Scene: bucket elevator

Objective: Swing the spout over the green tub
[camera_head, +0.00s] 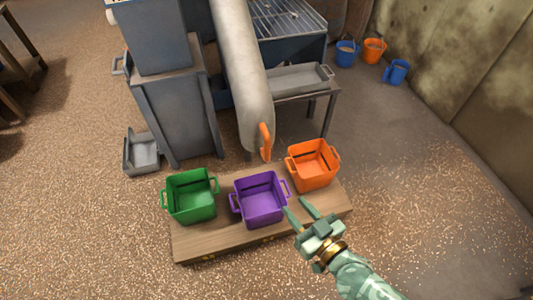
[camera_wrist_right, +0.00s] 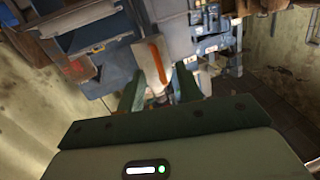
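The spout (camera_head: 240,80) is a long pale grey tube that slopes down from the machine. An orange handle (camera_head: 265,140) is fixed at its lower end. This end hangs behind the purple tub (camera_head: 263,216), between it and the orange tub in the picture. The green tub (camera_head: 194,214) stands left of the purple tub. My right gripper (camera_head: 296,205) is open and empty, in front of the purple and orange tubs and apart from the handle. In the right wrist view the handle (camera_wrist_right: 158,62) shows beyond and between the open fingers (camera_wrist_right: 158,92). My left gripper is out of view.
The three tubs stand on a low wooden platform (camera_head: 220,240); the orange tub (camera_head: 318,179) is rightmost. A grey cabinet (camera_head: 178,115) stands behind the green tub. A grey tray (camera_head: 300,80) sits on a stand behind. Small buckets (camera_head: 397,72) stand by the wall. The floor at right is clear.

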